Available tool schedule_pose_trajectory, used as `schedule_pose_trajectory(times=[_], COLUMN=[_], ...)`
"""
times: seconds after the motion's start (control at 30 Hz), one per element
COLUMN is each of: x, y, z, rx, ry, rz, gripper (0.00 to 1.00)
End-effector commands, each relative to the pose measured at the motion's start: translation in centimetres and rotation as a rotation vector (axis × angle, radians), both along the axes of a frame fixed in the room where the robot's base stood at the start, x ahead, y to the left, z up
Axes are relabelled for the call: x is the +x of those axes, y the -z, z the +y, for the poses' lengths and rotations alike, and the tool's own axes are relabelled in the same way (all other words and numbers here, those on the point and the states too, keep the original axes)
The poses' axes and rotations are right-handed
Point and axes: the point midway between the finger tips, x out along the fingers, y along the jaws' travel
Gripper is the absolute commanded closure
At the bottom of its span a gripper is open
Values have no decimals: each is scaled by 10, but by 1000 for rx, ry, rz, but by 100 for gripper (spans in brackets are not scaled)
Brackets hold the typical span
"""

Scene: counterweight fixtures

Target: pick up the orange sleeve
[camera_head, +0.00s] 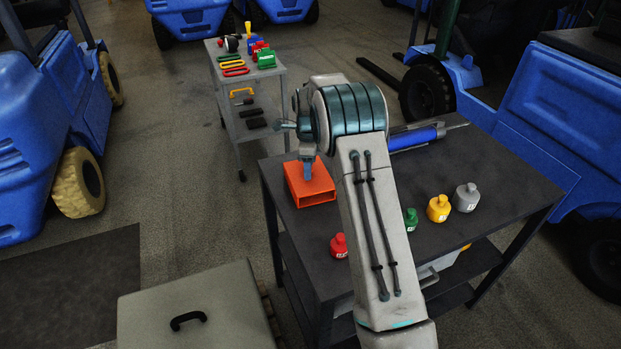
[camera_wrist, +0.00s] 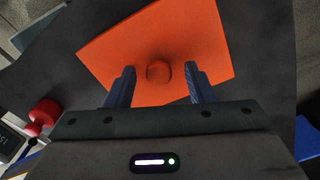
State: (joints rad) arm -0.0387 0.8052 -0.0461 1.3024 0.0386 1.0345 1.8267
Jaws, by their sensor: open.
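The orange sleeve (camera_head: 311,186) is a hollow rectangular box shape lying on the dark table, near its left edge, with an open end facing the front. In the wrist view the orange sleeve (camera_wrist: 201,38) shows its flat top with a round orange knob (camera_wrist: 158,71) in the middle. My gripper (camera_head: 307,171) is over the sleeve in the head view. In the wrist view my gripper (camera_wrist: 157,80) is open, with one finger on each side of the knob and gaps between. Whether the fingertips touch the top is unclear.
On the dark table (camera_head: 487,150) stand red (camera_head: 339,246), green (camera_head: 411,221), yellow (camera_head: 438,208) and grey (camera_head: 466,197) weights. A blue cylinder (camera_head: 415,138) lies at the back. A cart (camera_head: 279,70) with tools stands behind. Blue forklifts surround the area.

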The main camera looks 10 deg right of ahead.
Motion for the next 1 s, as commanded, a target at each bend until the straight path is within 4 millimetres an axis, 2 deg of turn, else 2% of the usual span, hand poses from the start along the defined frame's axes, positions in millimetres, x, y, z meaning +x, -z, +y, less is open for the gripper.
schedule_pose_trajectory(times=[0.07, 0.23, 0.67, 0.77, 0.9, 1.0], x=[0, 0, 1, 1, 1, -9], y=[0, 0, -7, -17, -40, -52], z=[0, 0, 0, 0, 0, -19], rx=[0, 0, 0, 0, -1, -1], ry=[0, 0, 0, -1, -1, 4], rz=[0, 0, -3, -4, -6, -4], gripper=[54, 100, 100, 100, 100, 100])
